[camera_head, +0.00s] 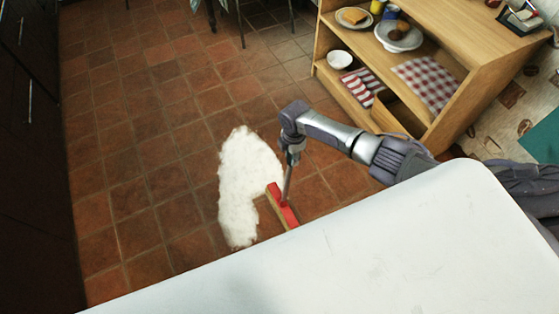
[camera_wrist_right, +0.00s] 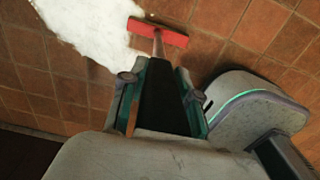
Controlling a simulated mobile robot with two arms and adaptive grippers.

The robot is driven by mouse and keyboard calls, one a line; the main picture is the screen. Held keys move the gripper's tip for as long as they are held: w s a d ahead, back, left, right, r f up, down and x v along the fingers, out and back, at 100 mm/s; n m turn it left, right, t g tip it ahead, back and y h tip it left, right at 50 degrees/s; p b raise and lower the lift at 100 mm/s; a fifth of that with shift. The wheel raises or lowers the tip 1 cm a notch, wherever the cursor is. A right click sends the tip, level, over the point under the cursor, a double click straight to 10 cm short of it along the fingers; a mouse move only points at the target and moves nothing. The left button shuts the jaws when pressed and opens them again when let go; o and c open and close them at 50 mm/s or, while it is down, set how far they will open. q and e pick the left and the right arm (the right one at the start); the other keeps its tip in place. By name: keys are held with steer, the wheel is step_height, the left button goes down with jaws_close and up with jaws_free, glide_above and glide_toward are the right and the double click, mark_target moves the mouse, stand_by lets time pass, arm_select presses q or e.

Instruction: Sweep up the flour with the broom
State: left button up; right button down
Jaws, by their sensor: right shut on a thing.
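A patch of white flour (camera_head: 245,180) lies on the tiled floor in the head view. It also shows at the upper left of the right wrist view (camera_wrist_right: 88,28). The broom (camera_head: 281,204) has a red head, which rests at the right edge of the flour. In the right wrist view the broom's red head (camera_wrist_right: 160,32) is beyond the fingers, to the right of the flour. My right gripper (camera_head: 293,150) is shut on the broom's handle, above the head. The gripper also shows in the right wrist view (camera_wrist_right: 157,75). My left gripper is not in view.
Dark cabinets (camera_head: 30,120) line the left side. Chair legs (camera_head: 240,22) show at the top. The tiled floor left of the flour is clear.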

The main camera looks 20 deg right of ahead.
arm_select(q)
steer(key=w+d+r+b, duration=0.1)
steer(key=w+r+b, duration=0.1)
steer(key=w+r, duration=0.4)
arm_select(e)
steer(key=d, duration=1.2)
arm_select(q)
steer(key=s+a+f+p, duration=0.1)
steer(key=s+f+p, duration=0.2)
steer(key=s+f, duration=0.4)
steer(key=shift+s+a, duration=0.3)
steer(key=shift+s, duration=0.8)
arm_select(e)
steer(key=shift+w+a+r, duration=0.1)
steer(key=shift+w+r, duration=0.15)
steer(key=shift+r, duration=0.75)
steer(key=shift+w+a+r, duration=0.1)
steer(key=shift+w+r, duration=0.15)
steer(key=shift+r, duration=0.7)
